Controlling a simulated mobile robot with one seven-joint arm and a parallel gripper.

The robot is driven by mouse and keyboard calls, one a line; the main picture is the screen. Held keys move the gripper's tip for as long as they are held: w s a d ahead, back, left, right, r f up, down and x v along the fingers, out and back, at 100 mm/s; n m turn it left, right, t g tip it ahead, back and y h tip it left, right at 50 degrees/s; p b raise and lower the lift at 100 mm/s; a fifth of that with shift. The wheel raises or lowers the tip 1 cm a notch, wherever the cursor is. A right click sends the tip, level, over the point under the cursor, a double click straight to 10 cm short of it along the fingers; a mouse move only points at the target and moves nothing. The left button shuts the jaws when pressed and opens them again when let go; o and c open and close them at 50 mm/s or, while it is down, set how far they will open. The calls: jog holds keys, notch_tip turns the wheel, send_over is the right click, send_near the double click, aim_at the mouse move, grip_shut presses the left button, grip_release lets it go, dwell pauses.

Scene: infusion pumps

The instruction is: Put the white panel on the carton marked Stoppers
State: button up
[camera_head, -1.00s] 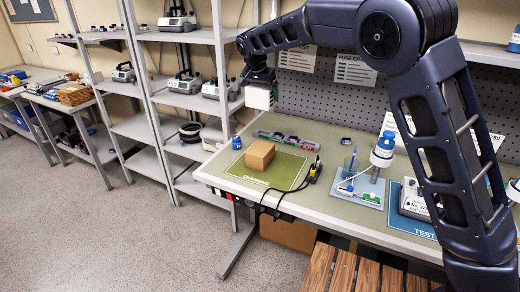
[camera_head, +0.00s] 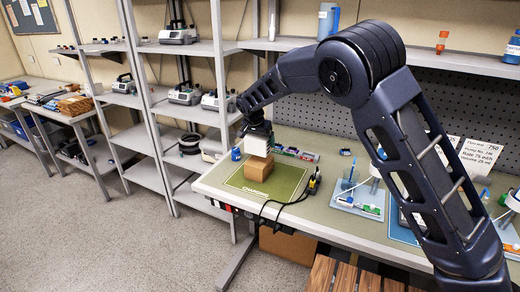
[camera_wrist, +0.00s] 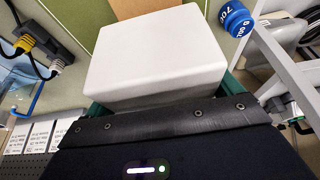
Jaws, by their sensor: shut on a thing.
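My gripper (camera_head: 258,130) is shut on the white panel (camera_head: 257,147), a pale block hanging beneath it. In the wrist view the panel (camera_wrist: 155,55) fills the middle, with green finger edges at its two sides. A brown carton (camera_head: 256,182) sits on the green mat (camera_head: 290,178). The panel is over the carton's far part in the head view; I cannot tell whether they touch. A brown piece of the carton (camera_wrist: 145,8) shows past the panel in the wrist view. No Stoppers marking is readable.
A black and yellow connector with cables (camera_head: 314,182) lies to the right. Grey shelving (camera_head: 185,100) stands at left. The mat's front is clear.

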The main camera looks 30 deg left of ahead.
jog(key=shift+f, duration=2.15)
jog(key=shift+f, duration=0.1)
jog(key=o, duration=0.9)
jog(key=v, duration=1.2)
